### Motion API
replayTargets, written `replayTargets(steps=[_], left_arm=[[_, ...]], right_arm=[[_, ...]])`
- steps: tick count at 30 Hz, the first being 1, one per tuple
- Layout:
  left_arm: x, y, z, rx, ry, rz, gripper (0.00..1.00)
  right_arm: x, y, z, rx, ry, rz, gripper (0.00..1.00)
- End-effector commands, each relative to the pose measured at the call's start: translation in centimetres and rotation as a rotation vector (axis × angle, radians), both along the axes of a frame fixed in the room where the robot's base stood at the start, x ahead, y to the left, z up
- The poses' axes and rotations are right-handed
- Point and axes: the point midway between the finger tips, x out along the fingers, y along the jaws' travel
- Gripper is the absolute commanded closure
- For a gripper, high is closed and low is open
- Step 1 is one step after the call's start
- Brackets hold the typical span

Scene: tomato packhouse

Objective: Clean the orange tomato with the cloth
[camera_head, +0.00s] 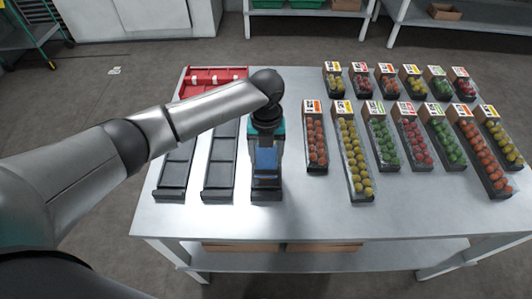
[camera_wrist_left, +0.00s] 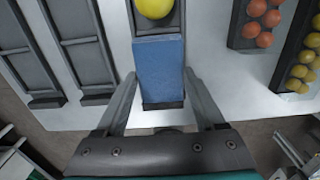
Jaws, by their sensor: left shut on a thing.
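My left gripper (camera_wrist_left: 160,74) is shut on a blue cloth (camera_wrist_left: 160,62), with one finger on each side of it. The cloth also shows in the head view (camera_head: 266,160), below my left wrist. The cloth is over the near part of a dark narrow tray (camera_head: 266,195), the rightmost of three. Whether it touches the tray is unclear. A yellow round tomato (camera_wrist_left: 155,7) sits in this tray just beyond the cloth, cut by the top edge of the wrist view. In the head view my arm hides it. No single orange tomato shows apart from the packed ones. My right gripper is out of view.
Two empty dark trays (camera_head: 219,180) (camera_head: 175,180) lie to the left. A red rack (camera_head: 200,82) is at the back left. Several packs of orange (camera_head: 317,150), yellow (camera_head: 357,165), green and red tomatoes stand in rows on the right of the metal table (camera_head: 300,220).

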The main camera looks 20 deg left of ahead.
Motion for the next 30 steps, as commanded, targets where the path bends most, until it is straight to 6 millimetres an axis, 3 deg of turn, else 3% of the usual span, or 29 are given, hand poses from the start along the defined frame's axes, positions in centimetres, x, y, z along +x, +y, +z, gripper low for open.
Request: replayTargets(steps=[30], left_arm=[[0.21,0.03,-0.84,0.0,-0.001,-0.001,0.73]], right_arm=[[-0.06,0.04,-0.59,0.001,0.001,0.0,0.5]])
